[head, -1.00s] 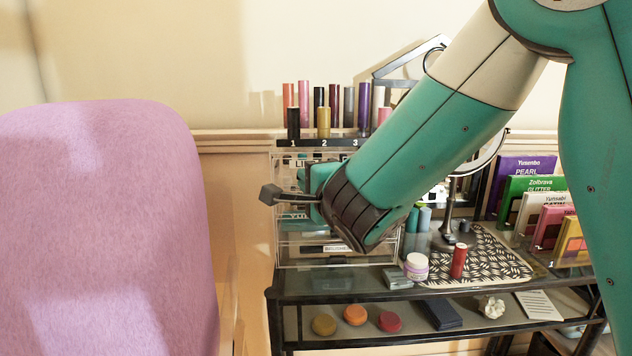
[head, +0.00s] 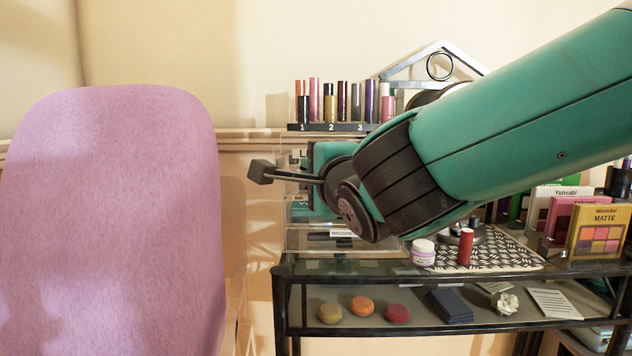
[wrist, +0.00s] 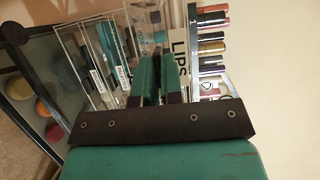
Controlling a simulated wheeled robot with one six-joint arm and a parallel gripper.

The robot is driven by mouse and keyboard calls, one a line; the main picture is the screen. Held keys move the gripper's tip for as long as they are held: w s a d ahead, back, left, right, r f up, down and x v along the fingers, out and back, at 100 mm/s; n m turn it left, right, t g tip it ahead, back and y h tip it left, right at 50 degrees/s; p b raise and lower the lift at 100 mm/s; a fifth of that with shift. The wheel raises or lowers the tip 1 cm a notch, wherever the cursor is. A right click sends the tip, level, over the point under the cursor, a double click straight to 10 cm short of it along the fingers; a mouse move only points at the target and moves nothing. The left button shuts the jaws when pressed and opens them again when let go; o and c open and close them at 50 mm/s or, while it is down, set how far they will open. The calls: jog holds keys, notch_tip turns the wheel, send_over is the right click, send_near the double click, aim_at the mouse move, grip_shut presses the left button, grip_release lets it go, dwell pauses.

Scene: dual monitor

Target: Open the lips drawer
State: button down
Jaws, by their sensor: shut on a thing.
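The clear acrylic drawer unit (head: 300,240) stands on the left end of the glass shelf. The lips drawer (wrist: 179,58), with its black "LIPS" label on white, is in the upper part of the unit in the wrist view. My gripper (wrist: 158,62) has its two teal fingers close together at the front of this drawer, beside the label, shut on the lips drawer, apparently by its handle. The exact contact is hidden between the fingers. In the head view my wrist covers most of the drawer fronts, so how far the drawer is out cannot be told.
A numbered rack of lipsticks (head: 335,127) stands on top of the unit. A pink chair (head: 110,220) fills the left. Palettes (head: 598,232) stand at right.

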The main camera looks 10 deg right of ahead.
jog(key=c, duration=1.3)
grip_release()
jog(key=shift+o, duration=0.2)
jog(key=s+d+b, duration=0.2)
jog(key=s, duration=0.9)
jog(key=shift+s+d, duration=0.15)
jog(key=shift+s, duration=0.25)
